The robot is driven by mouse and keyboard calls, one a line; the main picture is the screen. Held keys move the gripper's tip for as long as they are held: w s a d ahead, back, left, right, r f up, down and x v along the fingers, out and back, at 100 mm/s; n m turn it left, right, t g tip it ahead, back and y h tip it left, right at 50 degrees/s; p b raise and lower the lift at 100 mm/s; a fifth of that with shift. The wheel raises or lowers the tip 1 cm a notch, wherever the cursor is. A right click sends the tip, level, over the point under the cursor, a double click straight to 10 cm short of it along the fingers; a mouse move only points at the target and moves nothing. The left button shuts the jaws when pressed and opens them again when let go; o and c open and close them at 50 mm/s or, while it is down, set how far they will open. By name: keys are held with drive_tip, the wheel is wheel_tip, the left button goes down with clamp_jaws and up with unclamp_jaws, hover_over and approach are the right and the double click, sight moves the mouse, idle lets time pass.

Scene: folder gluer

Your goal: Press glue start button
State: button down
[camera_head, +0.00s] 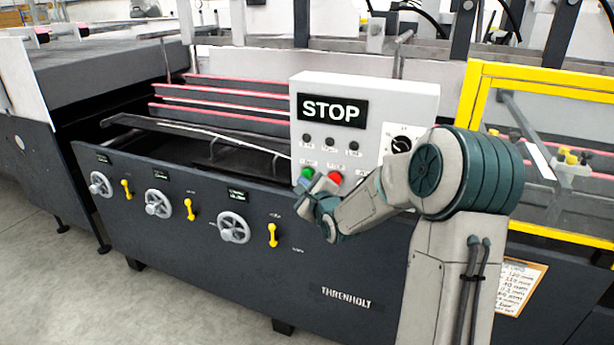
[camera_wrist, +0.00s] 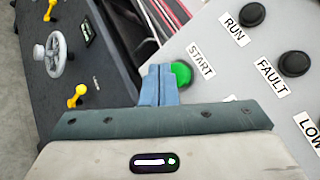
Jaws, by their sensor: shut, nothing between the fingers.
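The green start button (camera_wrist: 181,73), labelled START, is on the sloped face of a light grey control box (camera_head: 425,98). The button also shows in the head view (camera_head: 307,173), just above my gripper. My gripper (camera_wrist: 158,72) is shut and empty, its blue fingertips together. In the wrist view the tips overlap the left edge of the green button. I cannot tell whether they touch it. In the head view my gripper (camera_head: 314,186) is in front of the lower part of the box and its fingers are partly hard to make out.
A red button (camera_head: 334,178) sits right of the green one. RUN (camera_wrist: 252,14) and FAULT (camera_wrist: 294,63) lamps are on the same face, with a black rotary knob (camera_head: 401,144). Handwheels (camera_head: 233,227) and yellow levers (camera_head: 272,235) line the dark machine front. A yellow-framed guard (camera_head: 540,75) stands right.

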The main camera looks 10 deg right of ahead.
idle(0.8)
drive_tip(key=shift+w+d, duration=0.25)
drive_tip(key=shift+w, duration=0.15)
drive_tip(key=shift+w+d+p, duration=0.3)
drive_tip(key=shift+w, duration=0.1)
idle(0.7)
drive_tip(key=shift+s, duration=0.1)
drive_tip(key=shift+s+a, duration=0.5)
drive_tip(key=shift+s, duration=0.15)
drive_tip(key=shift+a, duration=0.1)
drive_tip(key=s+a, duration=0.1)
drive_tip(key=s, duration=0.1)
drive_tip(key=s+a, duration=0.1)
drive_tip(key=s, duration=0.1)
drive_tip(key=shift+a, duration=0.4)
idle(0.6)
